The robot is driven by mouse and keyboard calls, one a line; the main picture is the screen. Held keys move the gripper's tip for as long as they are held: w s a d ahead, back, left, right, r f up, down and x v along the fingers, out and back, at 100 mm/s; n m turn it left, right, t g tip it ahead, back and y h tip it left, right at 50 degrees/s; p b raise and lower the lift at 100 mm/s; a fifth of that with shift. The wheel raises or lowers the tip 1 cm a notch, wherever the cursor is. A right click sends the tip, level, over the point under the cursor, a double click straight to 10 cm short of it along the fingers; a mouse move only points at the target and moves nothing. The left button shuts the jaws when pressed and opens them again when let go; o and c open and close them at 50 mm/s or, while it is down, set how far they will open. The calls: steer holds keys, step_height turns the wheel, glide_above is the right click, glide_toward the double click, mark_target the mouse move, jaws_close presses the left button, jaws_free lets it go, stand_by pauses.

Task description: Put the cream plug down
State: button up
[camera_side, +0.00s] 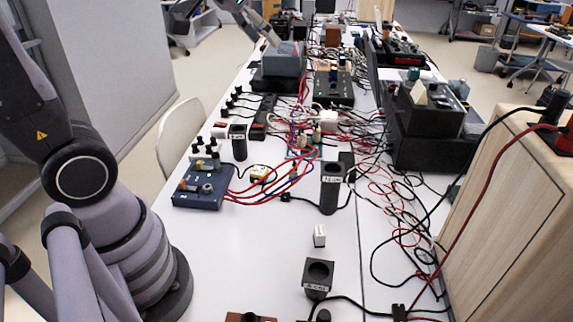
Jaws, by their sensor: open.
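A small cream-white block (319,236), which looks like the cream plug, stands upright on the white table in the lower middle. Nothing is seen touching it. It stands between a black square socket block (318,275) in front and a taller dark cylinder with a label (331,188) behind. I cannot make out my gripper's fingertips in this view. Parts of my arm fill the left side, well apart from the block.
A blue box with knobs (203,185) and a small yellow block (260,173) lie to the left. Tangled red, blue and black cables (400,210) cover the right side. A wooden cabinet (510,215) stands at the right. The white table (235,260) is clear left of the block.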

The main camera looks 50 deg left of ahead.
steer(key=s+d+f+m+g, duration=0.1)
steer(key=s+g, duration=0.1)
steer(key=s, duration=1.6)
steer(key=shift+d+f, duration=0.25)
steer(key=shift+f, duration=0.05)
stand_by(0.7)
steer(key=o, duration=0.3)
steer(key=shift+w, duration=0.25)
steer(key=o, duration=0.6)
steer(key=w+f+n+g, duration=0.1)
steer(key=w, duration=0.1)
steer(key=w+f+n+g+h, duration=0.1)
steer(key=w+g, duration=0.1)
steer(key=w+f+n+g+h, duration=0.1)
steer(key=w+g, duration=0.1)
steer(key=shift+w+d+f+n, duration=0.1)
steer(key=shift+w+d+n, duration=0.1)
steer(key=shift+n, duration=0.2)
steer(key=w+a+f+n+g+h, duration=0.2)
steer(key=w+f+n+h, duration=0.4)
steer(key=f, duration=0.6)
steer(key=w+a+f+n+g+h, duration=0.15)
steer(key=w+f+n+h, duration=0.45)
steer(key=f, duration=0.6)
steer(key=shift+t, duration=0.25)
steer(key=x, duration=0.8)
steer(key=shift+w+d+f, duration=0.1)
steer(key=shift+d+f, duration=0.05)
steer(key=shift+f, duration=0.15)
